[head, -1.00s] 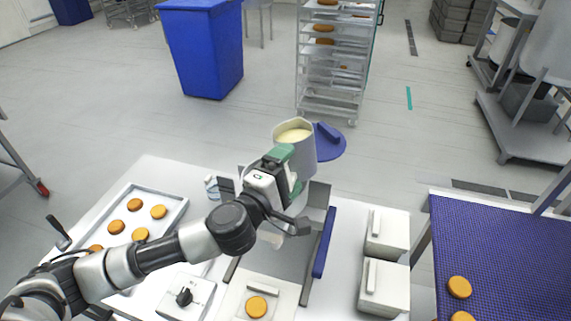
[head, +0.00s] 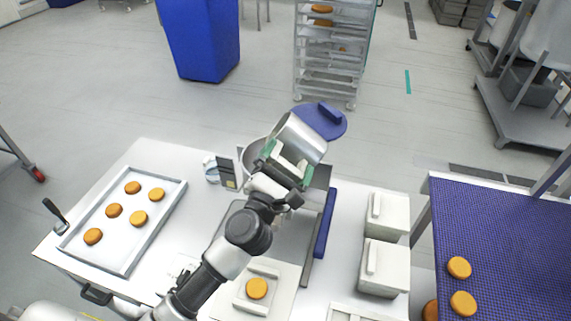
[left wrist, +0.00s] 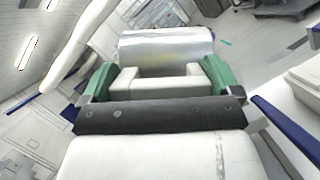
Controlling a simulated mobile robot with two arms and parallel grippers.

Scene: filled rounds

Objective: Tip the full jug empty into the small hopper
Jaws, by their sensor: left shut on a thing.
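My left gripper (head: 284,165) is shut on the silver metal jug (head: 308,137), its green fingers on either side. The jug is steeply tilted. A round, pale hopper rim (head: 251,152) shows just left of the jug, partly hidden by the gripper. The jug's mouth and contents are hidden in the head view. In the left wrist view the jug (left wrist: 165,47) lies across beyond the green fingers (left wrist: 160,82). A pale band crosses the upper left there; I cannot tell whether it is a stream. My right gripper is not in view.
A blue lid with a handle (head: 321,120) lies behind the jug. A tray of round cakes (head: 122,222) is at left on the table (head: 160,155). White bins (head: 385,266) stand at right, beside a blue belt (head: 510,240). A single cake (head: 257,288) sits in front.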

